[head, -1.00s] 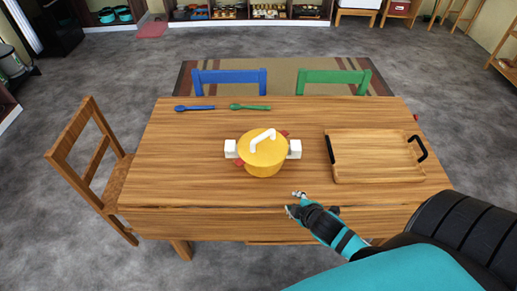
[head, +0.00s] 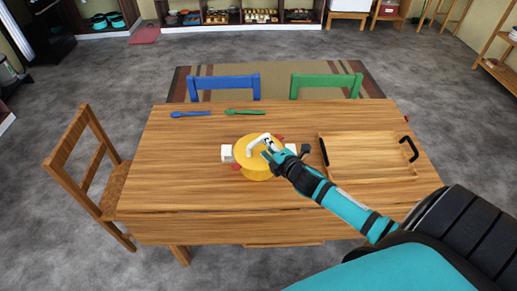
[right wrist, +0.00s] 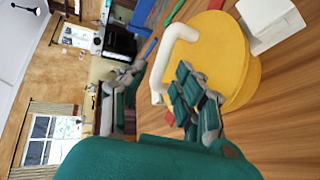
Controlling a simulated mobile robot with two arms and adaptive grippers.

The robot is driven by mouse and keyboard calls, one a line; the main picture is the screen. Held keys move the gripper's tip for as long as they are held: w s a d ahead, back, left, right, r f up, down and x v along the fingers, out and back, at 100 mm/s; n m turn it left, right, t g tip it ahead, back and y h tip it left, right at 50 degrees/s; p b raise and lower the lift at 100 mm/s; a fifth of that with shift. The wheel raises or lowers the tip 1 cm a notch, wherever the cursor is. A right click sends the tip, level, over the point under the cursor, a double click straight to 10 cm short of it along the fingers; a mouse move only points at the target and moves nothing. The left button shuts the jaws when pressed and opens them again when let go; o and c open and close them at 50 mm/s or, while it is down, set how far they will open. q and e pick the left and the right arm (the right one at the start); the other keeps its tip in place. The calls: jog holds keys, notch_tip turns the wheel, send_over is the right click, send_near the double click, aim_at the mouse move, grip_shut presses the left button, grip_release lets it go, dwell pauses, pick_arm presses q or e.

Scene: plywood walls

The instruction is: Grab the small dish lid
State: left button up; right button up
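A round yellow pot (head: 256,173) stands near the middle of the wooden table, with white blocks at its sides. Its yellow lid (head: 244,158) carries a white arched handle (head: 253,146). The pot and lid also show in the right wrist view, with the lid (right wrist: 212,52) and handle (right wrist: 176,42) close to my fingers. My right gripper (head: 270,149) reaches over the right part of the lid, with its fingertips beside the handle's right end. Whether they touch it, or how far the fingers are spread, is unclear. My left gripper is not in view. No other dish lid shows on the table.
A wooden tray (head: 349,173) with black handles lies to the right, beneath my right arm's side. A blue spoon (head: 190,114) and green spoon (head: 245,112) lie at the back. Chairs stand left (head: 83,152) and behind the table. The table's left part is clear.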

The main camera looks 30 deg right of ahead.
aim_at(259, 139)
jog(key=shift+f+p+x, duration=0.1)
jog(key=shift+p+x, duration=0.2)
jog(key=shift+x, duration=1.5)
jog(key=shift+f+p+x, duration=0.15)
jog(key=shift+p+x, duration=0.1)
jog(key=shift+x, duration=1.6)
jog(key=shift+s, duration=0.15)
grip_shut()
jog(key=shift+r, duration=0.1)
